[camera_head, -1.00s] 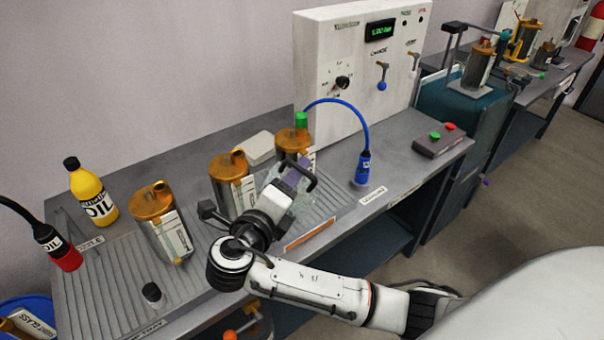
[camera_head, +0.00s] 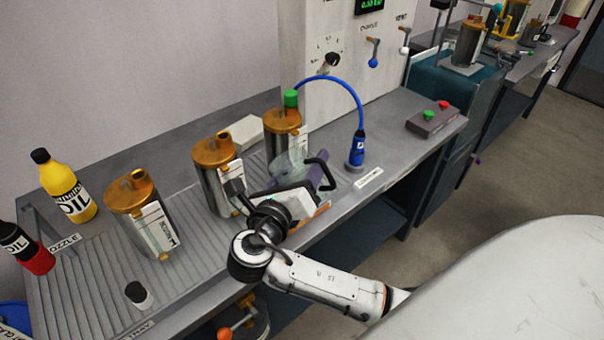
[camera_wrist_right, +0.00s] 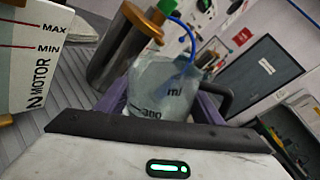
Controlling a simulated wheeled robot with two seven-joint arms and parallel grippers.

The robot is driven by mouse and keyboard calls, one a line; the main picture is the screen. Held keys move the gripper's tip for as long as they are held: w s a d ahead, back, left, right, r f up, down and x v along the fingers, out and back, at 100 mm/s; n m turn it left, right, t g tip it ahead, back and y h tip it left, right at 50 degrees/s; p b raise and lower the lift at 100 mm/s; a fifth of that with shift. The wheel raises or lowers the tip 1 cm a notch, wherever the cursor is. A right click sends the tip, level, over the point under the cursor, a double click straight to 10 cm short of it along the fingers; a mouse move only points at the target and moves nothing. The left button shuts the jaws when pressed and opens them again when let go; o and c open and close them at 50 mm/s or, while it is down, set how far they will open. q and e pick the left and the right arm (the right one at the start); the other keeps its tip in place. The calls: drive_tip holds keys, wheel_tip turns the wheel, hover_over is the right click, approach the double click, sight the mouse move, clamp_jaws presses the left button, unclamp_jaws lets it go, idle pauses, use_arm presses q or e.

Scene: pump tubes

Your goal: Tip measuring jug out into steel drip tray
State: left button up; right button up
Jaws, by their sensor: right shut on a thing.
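The clear measuring jug (camera_head: 287,168) with its black handle is in my right gripper (camera_head: 308,180), in front of the third copper-topped canister. In the right wrist view the jug (camera_wrist_right: 160,88) sits between the purple fingers, with "300 ml" printed on it. It looks tilted in the head view; whether it holds liquid I cannot tell. The ribbed steel drip tray (camera_head: 75,295) lies on the bench at the left, its ribbed surface running behind my right wrist. My left gripper is not in view.
Copper-topped canisters stand along the bench: the left one (camera_head: 135,210), the middle one (camera_head: 212,175) and the right one (camera_head: 284,132). A yellow oil bottle (camera_head: 68,190), a small black-and-white cap (camera_head: 138,294) and a blue hose nozzle (camera_head: 356,150) stand nearby.

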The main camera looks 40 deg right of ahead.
drive_tip(key=shift+f+m+b, duration=0.2)
drive_tip(key=shift+m+b, duration=0.2)
drive_tip(key=shift+b, duration=0.3)
drive_tip(key=shift+w+a+m, duration=0.1)
drive_tip(key=shift+w+m, duration=0.1)
drive_tip(key=shift+m, duration=0.5)
drive_tip(key=shift+w+a+m+t+b, duration=0.15)
drive_tip(key=shift+m+t+b, duration=0.1)
drive_tip(key=shift+m+b, duration=0.25)
drive_tip(key=shift+w+d+m+t+b, duration=0.1)
drive_tip(key=shift+m+t+b, duration=0.2)
drive_tip(key=shift+m, duration=0.3)
drive_tip(key=shift+w+a+m+h+b, duration=0.1)
drive_tip(key=shift+m+h+b, duration=0.2)
drive_tip(key=shift+m, duration=0.1)
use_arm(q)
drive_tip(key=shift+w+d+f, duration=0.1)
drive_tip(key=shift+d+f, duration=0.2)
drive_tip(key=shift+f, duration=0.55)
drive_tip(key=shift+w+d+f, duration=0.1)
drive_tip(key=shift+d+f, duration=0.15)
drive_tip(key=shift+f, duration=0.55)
use_arm(e)
drive_tip(key=shift+r+m, duration=0.15)
drive_tip(key=shift+m, duration=0.25)
